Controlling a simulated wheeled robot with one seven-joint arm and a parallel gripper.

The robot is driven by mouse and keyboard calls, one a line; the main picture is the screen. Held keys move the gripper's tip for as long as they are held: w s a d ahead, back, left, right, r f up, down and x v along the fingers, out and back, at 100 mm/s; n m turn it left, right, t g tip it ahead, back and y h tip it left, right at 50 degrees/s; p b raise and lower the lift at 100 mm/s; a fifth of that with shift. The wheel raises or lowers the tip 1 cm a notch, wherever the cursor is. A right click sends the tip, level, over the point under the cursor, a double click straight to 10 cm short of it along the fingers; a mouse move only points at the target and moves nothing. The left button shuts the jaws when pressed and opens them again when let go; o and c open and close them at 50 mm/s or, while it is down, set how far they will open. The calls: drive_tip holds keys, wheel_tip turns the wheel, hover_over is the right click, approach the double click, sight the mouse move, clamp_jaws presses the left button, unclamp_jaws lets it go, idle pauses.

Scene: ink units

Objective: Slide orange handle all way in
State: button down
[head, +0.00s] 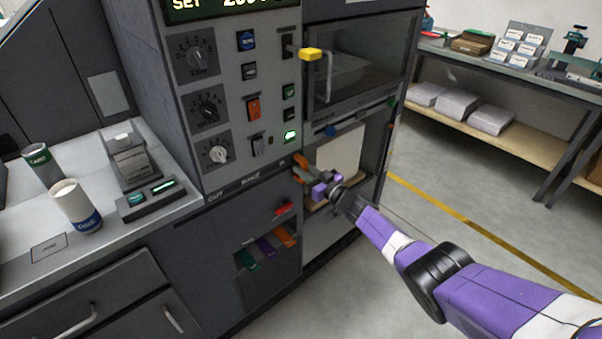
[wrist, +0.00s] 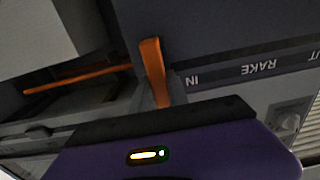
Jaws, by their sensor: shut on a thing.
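The orange handle (head: 300,161) stands at the IN end of the slot strip marked OUT, RAKE and IN on the machine front. It also shows in the wrist view (wrist: 152,62) as a short upright orange bar beside the upside-down IN label. My gripper (head: 304,176) is shut on the orange handle, coming from the lower right. In the wrist view its purple and black body hides the lower part of the handle. An orange rod (wrist: 78,80) runs left from near the handle there.
Below left are several coloured levers (head: 265,247). A counter with two cups (head: 75,203) stands left. A shelf bench (head: 500,120) stands behind right; the floor between is clear.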

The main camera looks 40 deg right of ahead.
drive_tip(key=shift+d, duration=0.35)
drive_tip(key=c, duration=1.3)
unclamp_jaws()
drive_tip(key=shift+d, duration=0.1)
drive_tip(key=shift+s, duration=0.1)
drive_tip(key=shift+s+p, duration=2.15)
drive_tip(key=shift+s, duration=1.65)
